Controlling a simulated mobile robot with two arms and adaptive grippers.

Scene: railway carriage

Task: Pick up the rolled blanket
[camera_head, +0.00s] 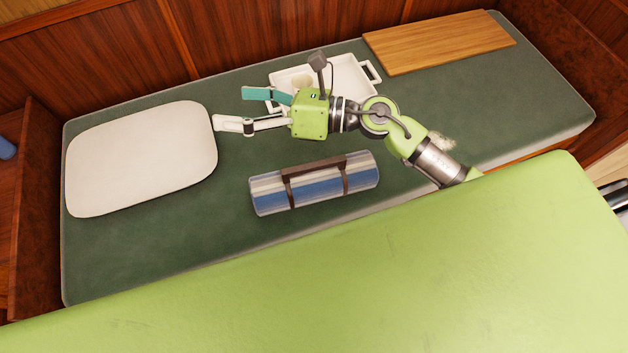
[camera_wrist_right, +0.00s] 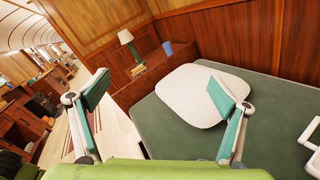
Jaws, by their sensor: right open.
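The rolled blanket (camera_head: 325,187), striped blue, white and grey with a brown strap and handle, lies on the dark green berth near its front edge in the head view. My right gripper (camera_head: 246,109) is behind the blanket and to its upper left, with open, empty fingers pointing left toward the pillow. It does not touch the blanket. In the right wrist view the open fingers (camera_wrist_right: 158,95) stand wide apart, and the blanket is not seen there. My left gripper is not in view.
A white pillow (camera_head: 140,160) lies at the berth's left end and also shows in the wrist view (camera_wrist_right: 190,92). A white tray (camera_head: 350,75) sits behind my right arm, and a wooden board (camera_head: 440,40) lies at the back right. Green berth (camera_head: 235,230) is clear around the blanket.

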